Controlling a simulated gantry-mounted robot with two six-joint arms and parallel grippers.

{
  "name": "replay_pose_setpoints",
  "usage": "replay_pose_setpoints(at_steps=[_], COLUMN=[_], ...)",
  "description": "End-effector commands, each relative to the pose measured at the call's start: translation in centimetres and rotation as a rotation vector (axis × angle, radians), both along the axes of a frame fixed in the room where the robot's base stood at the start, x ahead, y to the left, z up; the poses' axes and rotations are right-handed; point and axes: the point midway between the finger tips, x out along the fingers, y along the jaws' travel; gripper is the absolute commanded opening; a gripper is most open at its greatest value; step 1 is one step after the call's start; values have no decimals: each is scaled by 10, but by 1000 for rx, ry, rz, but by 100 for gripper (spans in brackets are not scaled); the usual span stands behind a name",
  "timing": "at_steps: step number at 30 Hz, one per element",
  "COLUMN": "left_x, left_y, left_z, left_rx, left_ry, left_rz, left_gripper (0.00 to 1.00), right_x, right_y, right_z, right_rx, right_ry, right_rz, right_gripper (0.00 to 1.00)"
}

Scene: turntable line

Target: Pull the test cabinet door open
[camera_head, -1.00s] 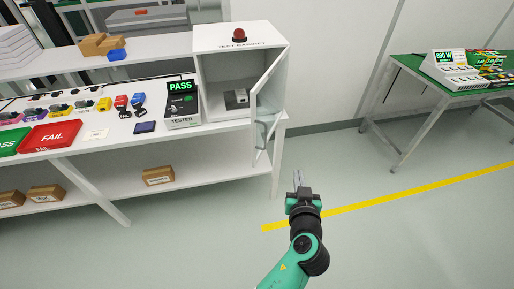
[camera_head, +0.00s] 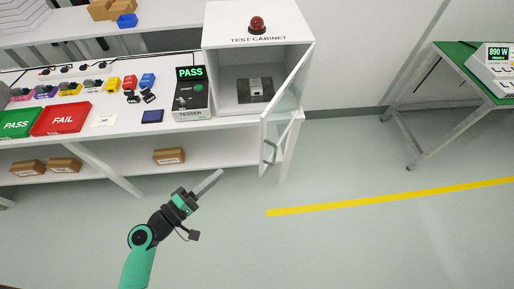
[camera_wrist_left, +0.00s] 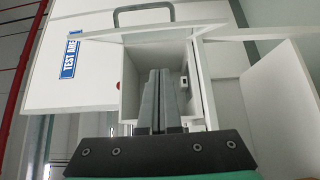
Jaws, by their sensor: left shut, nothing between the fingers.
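The white test cabinet (camera_head: 222,70) stands at the right end of the bench, with a dark-grey device inside. Its door (camera_head: 288,92), hinged on the right, stands partly open toward the aisle. A grey handle (camera_head: 270,152) is low on the door's free edge. My left gripper (camera_head: 218,174) is shut and empty, to the left of the handle and apart from it, in front of the bench. In the left wrist view its shut fingers (camera_wrist_left: 160,78) overlap a white box-shaped opening. A grey bar handle (camera_wrist_left: 143,10) shows above them. My right gripper is not in view.
The tester (camera_head: 192,100) shows PASS beside the cabinet. A red FAIL tray (camera_head: 61,119) and green PASS tray (camera_head: 15,122) lie farther left. A red lamp (camera_head: 257,25) tops the cabinet. A green-topped table (camera_head: 455,55) stands right. The floor before the door is clear.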

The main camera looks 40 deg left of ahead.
Motion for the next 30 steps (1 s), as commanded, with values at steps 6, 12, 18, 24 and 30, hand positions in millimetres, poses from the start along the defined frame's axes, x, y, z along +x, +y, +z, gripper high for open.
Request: replay_pose_setpoints(at_steps=[6,12,18,24,30], left_x=[0,23,66,103,109], left_y=[9,8,9,3,-23], left_z=[1,2,2,2,1], left_rx=[2,3,3,0,1], left_ry=[-1,-1,-1,1,2], left_rz=[23,17,17,15,18], left_gripper=[0,0,0,0,0], right_x=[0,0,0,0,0], right_y=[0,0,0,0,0], right_z=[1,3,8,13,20], right_rx=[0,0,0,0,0], right_ry=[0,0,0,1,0], right_rz=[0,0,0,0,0], right_gripper=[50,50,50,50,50])
